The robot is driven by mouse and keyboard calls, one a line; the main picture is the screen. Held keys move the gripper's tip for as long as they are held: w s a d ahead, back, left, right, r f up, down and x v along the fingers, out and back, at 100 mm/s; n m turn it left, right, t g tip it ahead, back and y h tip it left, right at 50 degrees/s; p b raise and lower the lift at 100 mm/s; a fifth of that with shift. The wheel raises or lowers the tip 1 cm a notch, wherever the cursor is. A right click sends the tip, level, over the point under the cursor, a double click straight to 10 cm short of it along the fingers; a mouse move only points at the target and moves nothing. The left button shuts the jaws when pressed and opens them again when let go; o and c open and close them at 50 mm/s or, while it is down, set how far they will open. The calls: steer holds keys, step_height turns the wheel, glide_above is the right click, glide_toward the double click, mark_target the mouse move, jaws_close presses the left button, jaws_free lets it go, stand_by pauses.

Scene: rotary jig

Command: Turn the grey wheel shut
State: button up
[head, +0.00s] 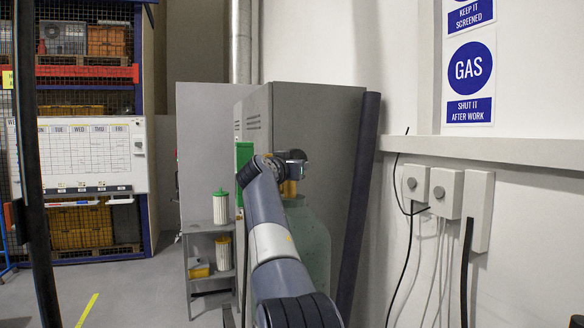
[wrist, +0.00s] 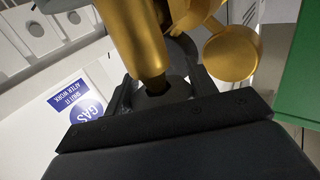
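A green gas cylinder (head: 314,240) stands upright in front of the grey cabinet, partly hidden by my arm. Its brass valve (head: 290,188) shows just under my gripper (head: 295,158); the wheel is hidden there. In the wrist view the brass valve (wrist: 140,40) fills the top, with a round brass part to its right. The grey wheel (wrist: 178,92) is at the valve's end, partly covered by brass. My gripper's dark fingers (wrist: 165,88) stand on both sides of the wheel. I cannot tell whether they press on it.
The grey cabinet (head: 310,115) is close behind the cylinder, with a dark vertical pipe (head: 362,190) to its right. A small shelf (head: 207,228) with containers stands left. Wall boxes (head: 447,192) with cables are at right. Floor at left is open.

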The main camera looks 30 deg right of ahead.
steer(key=o, duration=0.4)
steer(key=b+v, duration=0.5)
steer(key=v, duration=0.5)
steer(key=shift+s+a+b, duration=0.2)
steer(key=shift+a+b, duration=0.1)
steer(key=shift+a, duration=0.05)
steer(key=shift+d, duration=0.1)
steer(key=p+x, duration=0.5)
steer(key=x, duration=0.6)
steer(key=shift+p, duration=0.4)
